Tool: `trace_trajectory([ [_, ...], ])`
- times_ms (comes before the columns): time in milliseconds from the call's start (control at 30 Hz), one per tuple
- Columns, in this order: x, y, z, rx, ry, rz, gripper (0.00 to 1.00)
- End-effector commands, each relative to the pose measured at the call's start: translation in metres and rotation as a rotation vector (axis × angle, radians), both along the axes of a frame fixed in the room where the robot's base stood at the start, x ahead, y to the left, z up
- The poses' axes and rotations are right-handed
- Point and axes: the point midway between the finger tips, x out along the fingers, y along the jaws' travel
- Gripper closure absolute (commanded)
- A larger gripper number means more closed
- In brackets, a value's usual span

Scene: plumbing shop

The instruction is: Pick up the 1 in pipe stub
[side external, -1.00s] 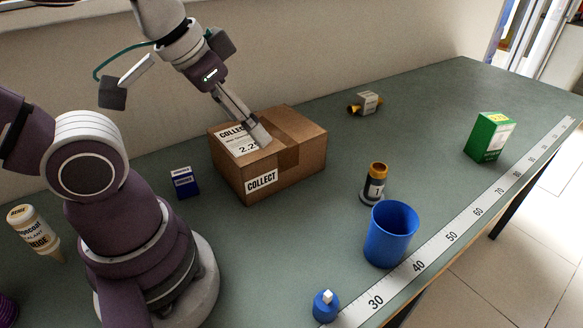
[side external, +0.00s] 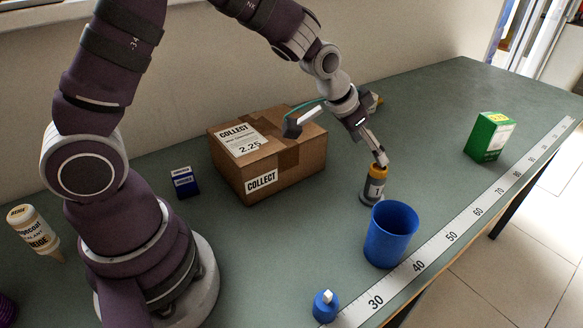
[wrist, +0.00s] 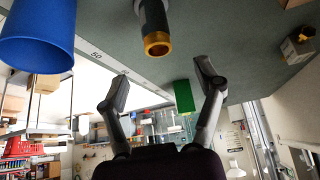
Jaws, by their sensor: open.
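The 1 in pipe stub (side external: 375,186) stands upright on the bench behind the blue cup. It is dark, with an orange-gold top end and a pale label reading 1. In the wrist view the stub (wrist: 155,22) shows at the top centre, its gold open end facing the camera. My gripper (side external: 381,163) is just above the stub's top in the side view. In the wrist view my gripper (wrist: 163,84) has its two fingers spread with nothing between them. The side view does not clearly show whether a fingertip touches the stub.
A blue cup (side external: 390,238) stands close in front of the stub. A cardboard box (side external: 285,178) is to its left, a green box (side external: 489,137) to its right. A small fitting (wrist: 297,46) is partly hidden behind my arm in the side view. A ruler strip (side external: 451,237) lines the front edge.

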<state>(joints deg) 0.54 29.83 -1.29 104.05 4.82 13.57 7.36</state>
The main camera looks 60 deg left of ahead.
Motion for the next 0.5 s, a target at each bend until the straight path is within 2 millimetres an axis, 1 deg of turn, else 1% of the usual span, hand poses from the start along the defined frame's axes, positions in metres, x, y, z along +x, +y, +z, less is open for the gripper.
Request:
trace_trajectory([
  [33, 0.004, -0.001, -0.01, 0.0, 0.006, -0.001, 0.32],
  [100, 0.01, -0.002, -0.019, 0.0, 0.005, 0.0, 0.32],
  [267, 0.017, -0.004, -0.036, 0.001, 0.006, 0.001, 0.32],
  [400, 0.024, -0.007, -0.063, 0.001, 0.008, 0.001, 0.32],
  [500, 0.033, -0.009, -0.073, 0.0, 0.004, 0.001, 0.32],
])
